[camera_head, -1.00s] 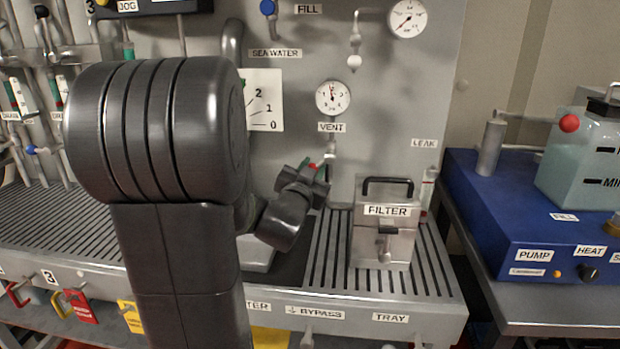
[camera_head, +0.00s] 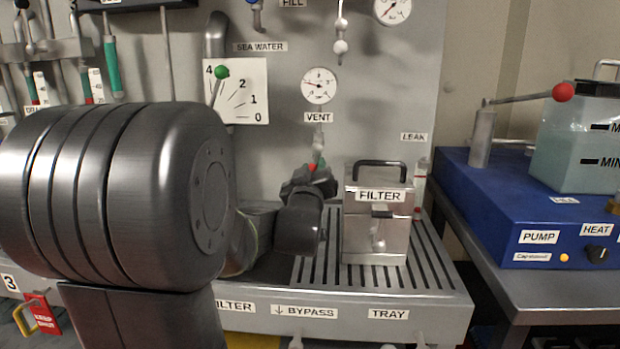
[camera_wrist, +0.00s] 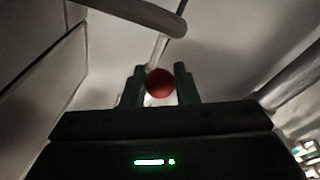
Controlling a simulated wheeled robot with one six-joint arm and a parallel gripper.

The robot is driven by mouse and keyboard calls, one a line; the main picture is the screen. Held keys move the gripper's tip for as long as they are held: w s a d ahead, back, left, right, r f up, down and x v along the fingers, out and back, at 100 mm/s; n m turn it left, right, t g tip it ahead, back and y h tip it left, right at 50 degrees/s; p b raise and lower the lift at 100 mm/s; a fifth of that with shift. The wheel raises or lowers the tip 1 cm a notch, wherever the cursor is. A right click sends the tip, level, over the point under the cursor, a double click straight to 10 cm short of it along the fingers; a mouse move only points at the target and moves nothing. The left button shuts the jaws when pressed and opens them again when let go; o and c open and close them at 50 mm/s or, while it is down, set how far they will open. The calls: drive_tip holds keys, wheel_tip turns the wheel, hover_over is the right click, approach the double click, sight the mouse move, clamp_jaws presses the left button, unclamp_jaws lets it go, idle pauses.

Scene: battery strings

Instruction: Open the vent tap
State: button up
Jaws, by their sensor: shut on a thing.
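The vent tap (camera_head: 319,143) is on the grey panel under the VENT label (camera_head: 318,118). Its red knob shows between my fingers in the wrist view (camera_wrist: 160,82). My gripper (camera_head: 315,168) is shut on that red knob, with a dark green finger on each side of it. In the head view my gripper points up at the tap from below, and the fingers hide much of the tap's lower end. The lever's exact angle is hard to tell.
A round gauge (camera_head: 319,85) is above the tap. The steel FILTER box (camera_head: 375,235) with a black handle stands close to the right of my gripper, on the slatted tray (camera_head: 440,275). A green-knobbed lever (camera_head: 221,73) is at the left. A blue pump unit (camera_head: 480,205) is at the right.

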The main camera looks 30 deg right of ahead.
drive_tip(key=shift+d+n, duration=0.1)
drive_tip(key=shift+n, duration=0.3)
drive_tip(key=o, duration=1)
drive_tip(key=shift+c, duration=0.2)
drive_tip(key=shift+s, duration=0.15)
drive_tip(key=v, duration=1.3)
drive_tip(key=shift+s, duration=0.25)
drive_tip(key=shift+f, duration=0.1)
